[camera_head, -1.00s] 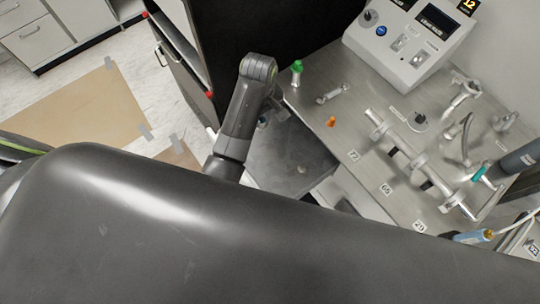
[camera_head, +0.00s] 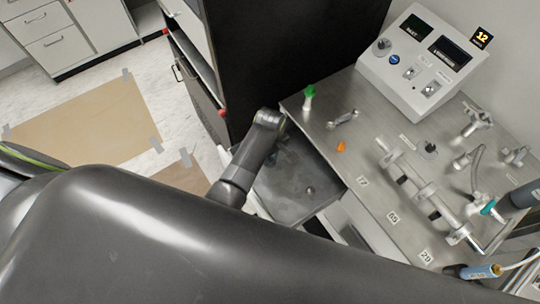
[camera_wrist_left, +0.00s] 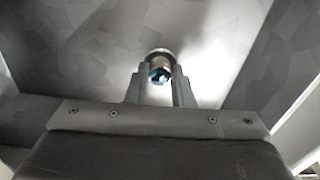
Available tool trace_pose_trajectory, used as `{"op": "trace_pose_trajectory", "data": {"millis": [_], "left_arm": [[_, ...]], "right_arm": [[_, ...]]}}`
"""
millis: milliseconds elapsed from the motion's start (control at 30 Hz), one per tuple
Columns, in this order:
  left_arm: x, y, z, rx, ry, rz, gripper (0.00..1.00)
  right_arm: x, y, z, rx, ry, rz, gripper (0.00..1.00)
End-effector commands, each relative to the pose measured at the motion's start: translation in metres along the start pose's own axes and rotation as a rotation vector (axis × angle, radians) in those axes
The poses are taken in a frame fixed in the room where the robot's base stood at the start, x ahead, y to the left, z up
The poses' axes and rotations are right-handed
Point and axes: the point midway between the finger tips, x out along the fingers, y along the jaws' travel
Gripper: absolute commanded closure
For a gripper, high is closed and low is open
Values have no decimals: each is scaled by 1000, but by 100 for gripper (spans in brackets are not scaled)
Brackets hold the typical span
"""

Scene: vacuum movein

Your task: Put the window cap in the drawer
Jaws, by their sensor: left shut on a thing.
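The window cap (camera_wrist_left: 159,59), a short silvery cylinder with blue-green showing at its near side, sits between the fingertips of my left gripper (camera_wrist_left: 160,78) in the left wrist view. The gripper is shut on it. Grey walls and a bright floor surround it in that view. In the head view the left arm bends down over the open grey drawer (camera_head: 290,205) beside the bench; the gripper (camera_head: 271,158) is dark and partly hidden by its own arm, and the cap cannot be made out. My right gripper is not in view.
A metal bench (camera_head: 365,130) at the right carries a control box (camera_head: 420,65), pipe fittings (camera_head: 410,180), a green-topped part (camera_head: 309,97) and an orange piece (camera_head: 341,147). A small round piece (camera_head: 310,190) shows in the drawer. A black cabinet (camera_head: 285,60) stands behind.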

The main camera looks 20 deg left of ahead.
Motion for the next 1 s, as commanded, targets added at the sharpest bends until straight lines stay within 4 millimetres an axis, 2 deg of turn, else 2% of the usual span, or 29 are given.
{"op": "trace_pose_trajectory", "data": {"millis": [367, 400, 567, 833, 1000], "left_arm": [[4, 0, 0, 0, 1, 1, 100], [4, 0, 0, 0, 1, 2, 76], [3, 0, 0, 0, 1, 2, 57], [2, 0, 0, 0, 1, 2, 57], [-9, 1, 0, 1, 1, 4, 57]], "right_arm": [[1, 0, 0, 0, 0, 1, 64], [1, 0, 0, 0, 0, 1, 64], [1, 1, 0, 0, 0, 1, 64], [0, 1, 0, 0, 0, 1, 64], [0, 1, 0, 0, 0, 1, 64]]}}
